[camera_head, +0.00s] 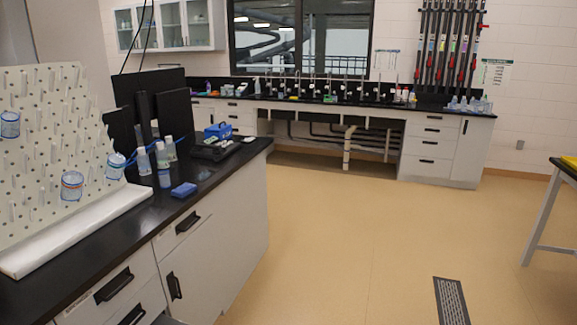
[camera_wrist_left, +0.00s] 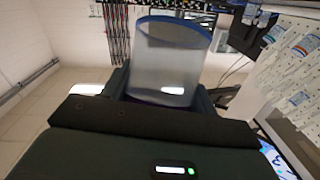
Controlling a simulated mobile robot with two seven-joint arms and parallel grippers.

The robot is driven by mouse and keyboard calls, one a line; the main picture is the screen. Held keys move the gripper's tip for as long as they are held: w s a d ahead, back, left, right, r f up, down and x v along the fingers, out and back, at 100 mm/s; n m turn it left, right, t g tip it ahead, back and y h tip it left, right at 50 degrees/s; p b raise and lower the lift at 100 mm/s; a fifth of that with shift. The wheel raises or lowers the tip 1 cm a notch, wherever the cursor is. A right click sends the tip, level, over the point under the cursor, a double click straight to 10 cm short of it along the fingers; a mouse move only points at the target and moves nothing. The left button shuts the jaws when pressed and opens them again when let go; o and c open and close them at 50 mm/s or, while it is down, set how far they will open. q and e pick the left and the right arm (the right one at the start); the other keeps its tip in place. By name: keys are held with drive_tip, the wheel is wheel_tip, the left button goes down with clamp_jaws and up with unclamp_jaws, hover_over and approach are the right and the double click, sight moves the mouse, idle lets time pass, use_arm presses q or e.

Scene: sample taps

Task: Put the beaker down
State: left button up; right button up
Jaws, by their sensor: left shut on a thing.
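The beaker (camera_wrist_left: 172,52) is clear and frosted-looking with a blue rim, and fills the upper middle of the left wrist view. My left gripper (camera_wrist_left: 163,92) is shut on it, with a dark finger on each side of its lower part. The beaker's bottom is partly hidden by the gripper body. Neither gripper shows in the head view. I cannot tell from these frames what is directly under the beaker.
A white pegboard rack (camera_head: 48,140) with several beakers hanging stands on the black left counter (camera_head: 75,270). Bottles (camera_head: 163,152), a blue block (camera_head: 184,189) and a dark tray (camera_head: 215,150) sit farther along. A back counter (camera_head: 330,101) holds glassware.

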use_arm(q)
drive_tip(key=n+y, duration=0.1)
drive_tip(key=d+r+n+y, duration=0.1)
drive_tip(key=y, duration=0.1)
drive_tip(key=w+n+y, duration=0.1)
drive_tip(key=shift+d+r+t+y, duration=0.15)
drive_tip(key=shift+d+t+y, duration=0.15)
drive_tip(key=shift+d, duration=0.1)
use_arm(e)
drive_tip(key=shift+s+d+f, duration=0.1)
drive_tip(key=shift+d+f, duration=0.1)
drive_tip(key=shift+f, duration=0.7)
